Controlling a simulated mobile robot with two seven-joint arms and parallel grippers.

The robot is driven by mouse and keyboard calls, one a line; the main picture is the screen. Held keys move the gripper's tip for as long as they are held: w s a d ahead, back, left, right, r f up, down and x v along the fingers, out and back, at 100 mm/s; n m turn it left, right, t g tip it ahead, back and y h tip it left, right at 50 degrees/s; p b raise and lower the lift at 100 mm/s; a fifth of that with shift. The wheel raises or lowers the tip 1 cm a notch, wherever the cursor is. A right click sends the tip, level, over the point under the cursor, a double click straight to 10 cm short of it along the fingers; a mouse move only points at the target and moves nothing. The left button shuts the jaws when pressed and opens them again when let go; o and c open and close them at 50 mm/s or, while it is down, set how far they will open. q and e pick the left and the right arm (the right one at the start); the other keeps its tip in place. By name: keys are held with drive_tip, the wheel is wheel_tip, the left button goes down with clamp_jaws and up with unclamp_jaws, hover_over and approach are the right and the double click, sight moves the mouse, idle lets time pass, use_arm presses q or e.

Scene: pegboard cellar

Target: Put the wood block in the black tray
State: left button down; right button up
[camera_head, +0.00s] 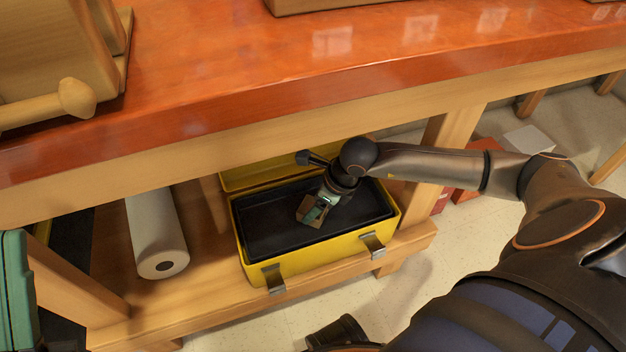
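The black tray (275,232) sits inside an open yellow toolbox on the shelf under the bench. My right gripper (317,211) reaches down over the tray from the right. The small brown wood block (304,206) is at its fingertips, partly covered by a greenish finger, and the gripper looks shut on it. The block shows tilted against the dark tray floor; I cannot tell whether it touches the floor. My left gripper is not in view.
The toolbox (310,263) has metal latches on its front and its yellow lid (240,180) raised behind. The orange bench top (300,70) overhangs it. A white roll (158,235) lies left on the shelf. A green case (17,290) stands at far left.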

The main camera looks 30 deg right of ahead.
drive_tip(key=shift+f, duration=0.1)
drive_tip(key=o, duration=1.3)
drive_tip(key=shift+o, duration=0.2)
drive_tip(key=shift+r, duration=0.3)
drive_tip(key=p+v, duration=0.2)
drive_tip(key=v, duration=0.3)
drive_tip(key=s+d, duration=0.2)
drive_tip(key=s, duration=0.1)
drive_tip(key=s+d+p, duration=0.1)
drive_tip(key=s, duration=0.2)
drive_tip(key=s+d+p, duration=0.1)
drive_tip(key=s+d, duration=0.1)
drive_tip(key=s, duration=0.1)
drive_tip(key=shift+s+d+f, duration=0.1)
drive_tip(key=shift+s+d, duration=0.05)
drive_tip(key=shift+d, duration=0.2)
drive_tip(key=shift+s+d, duration=0.3)
drive_tip(key=shift+s, duration=0.25)
